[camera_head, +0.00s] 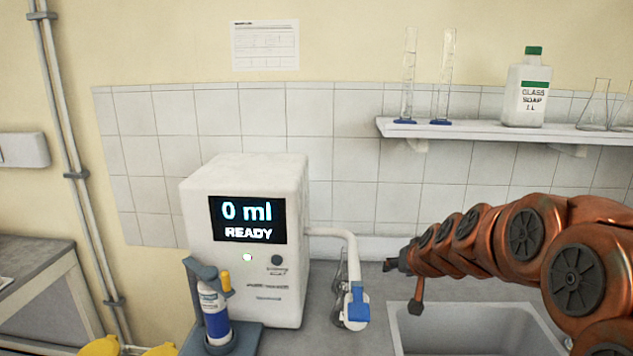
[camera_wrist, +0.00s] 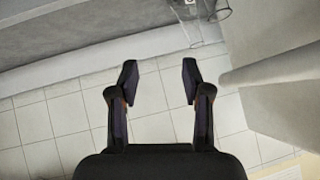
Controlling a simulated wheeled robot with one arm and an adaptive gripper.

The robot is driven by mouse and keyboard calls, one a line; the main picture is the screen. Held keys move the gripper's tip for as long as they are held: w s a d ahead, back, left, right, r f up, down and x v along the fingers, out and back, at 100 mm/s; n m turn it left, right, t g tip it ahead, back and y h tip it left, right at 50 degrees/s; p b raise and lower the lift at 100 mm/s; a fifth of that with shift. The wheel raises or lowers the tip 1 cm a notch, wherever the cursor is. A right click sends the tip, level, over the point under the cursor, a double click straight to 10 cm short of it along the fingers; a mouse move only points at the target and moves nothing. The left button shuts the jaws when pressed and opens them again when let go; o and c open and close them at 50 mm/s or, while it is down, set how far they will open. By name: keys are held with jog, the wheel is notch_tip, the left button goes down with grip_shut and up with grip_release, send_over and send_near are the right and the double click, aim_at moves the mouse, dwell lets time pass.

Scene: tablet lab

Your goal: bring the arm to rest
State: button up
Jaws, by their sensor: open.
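My copper-coloured arm reaches in from the right in the head view. My gripper (camera_head: 393,265) is at its left end, above the counter near the back of the sink. In the wrist view my gripper (camera_wrist: 158,80) shows two dark fingers spread apart with nothing between them. White wall tiles show behind the fingers. Part of a clear glass vessel (camera_wrist: 188,22) shows beyond the right finger at the top.
A white dispenser (camera_head: 200,250) reading "0 ml READY" stands left of my gripper, its spout (camera_head: 352,260) closest. A blue-labelled bottle (camera_head: 214,315) stands in a holder before it. A sink (camera_head: 470,325) lies below my arm. A shelf (camera_head: 470,131) with glassware is above.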

jog(key=s+f+g, duration=0.1)
jog(key=s+g, duration=0.2)
jog(key=s, duration=1.2)
jog(key=s+a+f+n+g+h, duration=0.1)
jog(key=s+g, duration=0.3)
jog(key=s, duration=1.1)
jog(key=s+f+g, duration=0.3)
jog(key=s+g, duration=0.1)
jog(key=s, duration=1.1)
jog(key=shift+a+f+h, duration=0.2)
jog(key=shift+f+h, duration=0.05)
jog(key=shift+h, duration=0.05)
